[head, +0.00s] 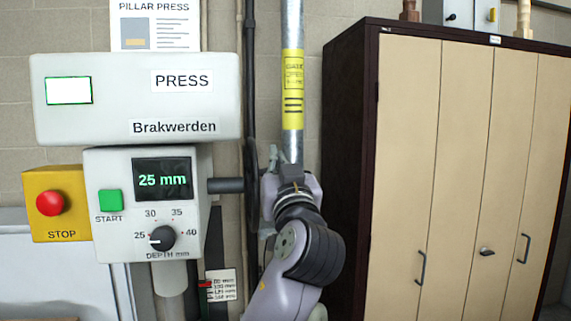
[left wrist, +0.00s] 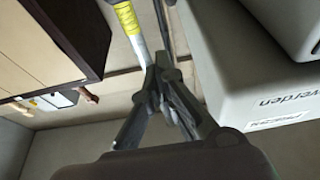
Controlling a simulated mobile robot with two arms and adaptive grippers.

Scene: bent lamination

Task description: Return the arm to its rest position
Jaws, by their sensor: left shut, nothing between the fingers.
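My left arm rises from the bottom middle of the head view, just right of the press control box. Its gripper (head: 270,158) is partly hidden behind the wrist, in front of the grey pipe. In the left wrist view the two dark fingers (left wrist: 157,72) come together at their tips, with nothing between them. My right gripper is in neither view.
The press (head: 90,125) carries a control box (head: 130,210) reading 25 mm, a green START button (head: 110,200), a depth knob (head: 162,238) and a red STOP button (head: 50,203). A pipe (head: 292,60) stands behind my arm. A tall cabinet (head: 405,160) is at right, doors shut.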

